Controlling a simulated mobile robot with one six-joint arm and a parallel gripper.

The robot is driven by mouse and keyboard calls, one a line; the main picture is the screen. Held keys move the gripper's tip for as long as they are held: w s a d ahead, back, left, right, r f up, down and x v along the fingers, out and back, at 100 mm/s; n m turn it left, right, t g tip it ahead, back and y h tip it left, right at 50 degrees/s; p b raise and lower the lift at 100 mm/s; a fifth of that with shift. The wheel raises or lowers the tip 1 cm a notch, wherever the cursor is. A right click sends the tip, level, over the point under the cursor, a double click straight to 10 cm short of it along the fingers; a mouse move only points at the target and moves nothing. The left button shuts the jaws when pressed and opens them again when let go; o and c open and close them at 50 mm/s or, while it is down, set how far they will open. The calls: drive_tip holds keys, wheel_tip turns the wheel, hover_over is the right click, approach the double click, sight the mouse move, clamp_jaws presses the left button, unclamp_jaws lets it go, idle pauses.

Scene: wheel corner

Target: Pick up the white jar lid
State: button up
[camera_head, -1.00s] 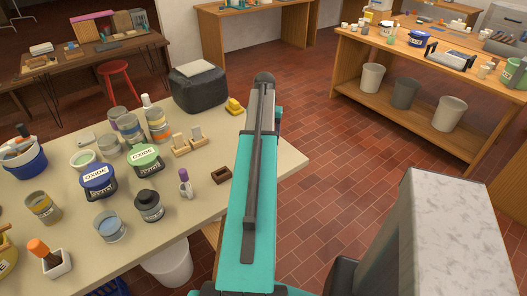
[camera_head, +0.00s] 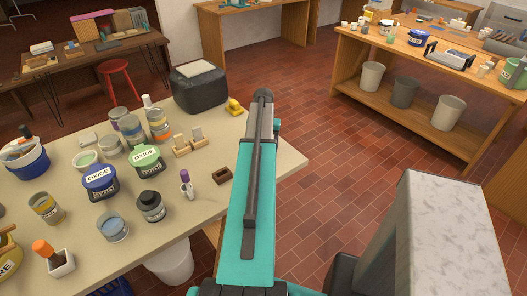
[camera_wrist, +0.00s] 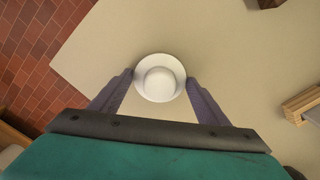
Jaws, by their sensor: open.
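The white jar lid (camera_wrist: 160,84) lies on the pale tabletop (camera_wrist: 105,45) in the wrist view, round with a raised domed middle. My gripper (camera_wrist: 159,77) is open, with one dark finger on each side of the lid. The lid sits between the fingertips; I cannot tell whether either finger touches it or how high they are above the table. In the head view my own arm covers the gripper, and the lid does not show.
In the head view, a dark brown block (camera_head: 222,176), a purple-capped bottle (camera_head: 186,184) and several jars stand left of my arm. In the wrist view, a wooden piece (camera_wrist: 303,104) lies at the right and a dark block (camera_wrist: 270,3) at the top. The table edge is at left.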

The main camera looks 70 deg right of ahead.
idle(0.4)
drive_tip(key=c, duration=0.7)
drive_tip(key=shift+o, duration=0.2)
drive_tip(key=shift+r, duration=0.1)
drive_tip(key=shift+r+b, duration=0.8)
drive_tip(key=shift+r, duration=0.9)
drive_tip(key=a+b, duration=0.1)
drive_tip(key=a, duration=0.4)
drive_tip(key=a+r+b, duration=0.1)
drive_tip(key=a, duration=0.4)
drive_tip(key=a+b, duration=0.1)
drive_tip(key=a, duration=0.5)
drive_tip(key=shift+r, duration=0.2)
